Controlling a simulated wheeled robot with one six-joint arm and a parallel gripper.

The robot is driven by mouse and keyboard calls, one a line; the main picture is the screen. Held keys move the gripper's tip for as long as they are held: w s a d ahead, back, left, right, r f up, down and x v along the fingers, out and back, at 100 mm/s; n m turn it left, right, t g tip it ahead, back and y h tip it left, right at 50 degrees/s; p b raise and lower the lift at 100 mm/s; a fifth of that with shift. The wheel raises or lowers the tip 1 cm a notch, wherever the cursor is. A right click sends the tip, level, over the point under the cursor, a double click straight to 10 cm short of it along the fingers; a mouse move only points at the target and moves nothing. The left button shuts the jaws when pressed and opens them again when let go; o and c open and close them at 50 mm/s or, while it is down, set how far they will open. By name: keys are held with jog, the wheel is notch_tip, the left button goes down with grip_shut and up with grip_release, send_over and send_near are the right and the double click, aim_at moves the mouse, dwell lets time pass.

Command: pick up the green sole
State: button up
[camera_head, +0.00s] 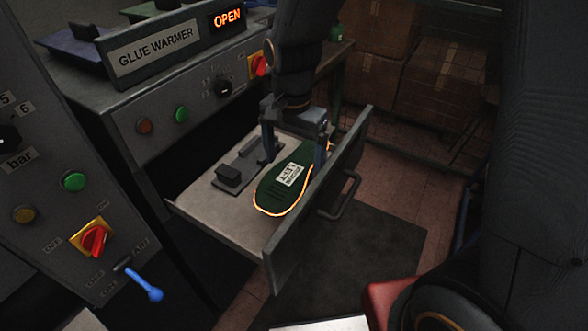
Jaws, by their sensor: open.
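The green sole (270,195) lies flat in the open drawer (205,200) of the glue warmer. It has a white label on top and a bright orange edge. My gripper (294,158) points down over the far part of the sole. Its two fingers are apart, one on the left side of the sole and one on the right near the drawer front. Nothing is seen held between them. The far end of the sole is partly hidden by the gripper. I cannot tell whether the fingers touch it.
A dark block fixture (232,177) sits left of the sole in the drawer. The drawer front (283,250) with its handle (340,197) rises close on the right. The glue warmer panel (180,95), lit "OPEN", stands behind. A blue-handled lever (148,285) is at lower left. Cardboard boxes (440,75) stand at the back.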

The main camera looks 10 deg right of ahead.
jog(key=shift+f, duration=0.2)
dwell(0.4)
jog(key=c, duration=1.2)
jog(key=shift+r, duration=0.1)
